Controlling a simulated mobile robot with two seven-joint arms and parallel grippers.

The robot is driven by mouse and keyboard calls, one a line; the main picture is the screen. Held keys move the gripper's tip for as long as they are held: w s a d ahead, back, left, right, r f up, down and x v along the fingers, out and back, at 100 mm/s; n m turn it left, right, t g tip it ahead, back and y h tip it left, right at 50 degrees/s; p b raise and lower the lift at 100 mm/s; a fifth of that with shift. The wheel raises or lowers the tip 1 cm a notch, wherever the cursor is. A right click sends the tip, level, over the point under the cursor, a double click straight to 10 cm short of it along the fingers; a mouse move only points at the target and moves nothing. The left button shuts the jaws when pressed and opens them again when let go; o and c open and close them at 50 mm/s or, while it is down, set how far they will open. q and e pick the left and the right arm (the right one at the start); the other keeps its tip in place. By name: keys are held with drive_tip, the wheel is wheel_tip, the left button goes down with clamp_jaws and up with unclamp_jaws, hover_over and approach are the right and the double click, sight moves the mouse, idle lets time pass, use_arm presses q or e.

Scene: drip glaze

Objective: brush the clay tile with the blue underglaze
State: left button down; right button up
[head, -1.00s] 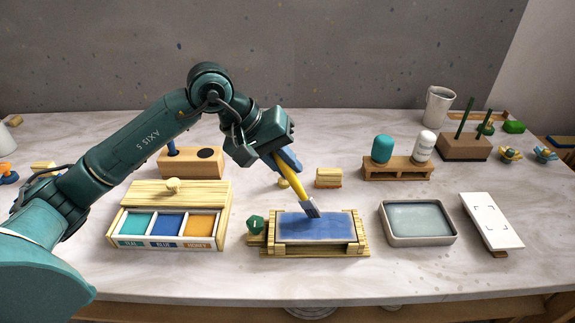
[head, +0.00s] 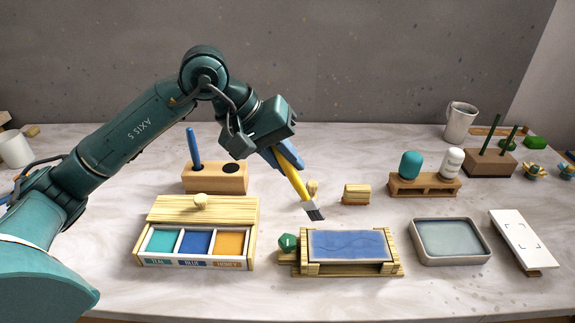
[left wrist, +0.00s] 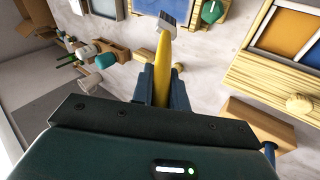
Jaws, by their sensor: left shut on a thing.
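My left gripper (head: 283,155) is shut on the yellow handle of a brush (head: 296,183); the brush also shows in the left wrist view (left wrist: 162,65). Its bristles point down and hang above and behind the clay tile, apart from it. The clay tile (head: 347,245) lies in a wooden frame (head: 393,250), its face blue with a wavy line across it. The glaze box (head: 250,253) stands to the left, with teal, blue underglaze (head: 195,243) and honey compartments open and its wooden lid (head: 180,210) behind them. My right gripper is not in view.
A green knob (head: 287,242) sits at the frame's left. A grey water tray (head: 420,255) and a white board (head: 522,238) stand to the right. Behind are a wooden holder (head: 213,178) with a blue tool, small wooden blocks, a rack with two bottles (head: 425,187), and a mug (head: 460,122).

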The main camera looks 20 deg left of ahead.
use_arm(q)
drive_tip(key=shift+r, duration=0.7)
drive_tip(key=shift+r+p, duration=0.6)
drive_tip(key=shift+r, duration=0.45)
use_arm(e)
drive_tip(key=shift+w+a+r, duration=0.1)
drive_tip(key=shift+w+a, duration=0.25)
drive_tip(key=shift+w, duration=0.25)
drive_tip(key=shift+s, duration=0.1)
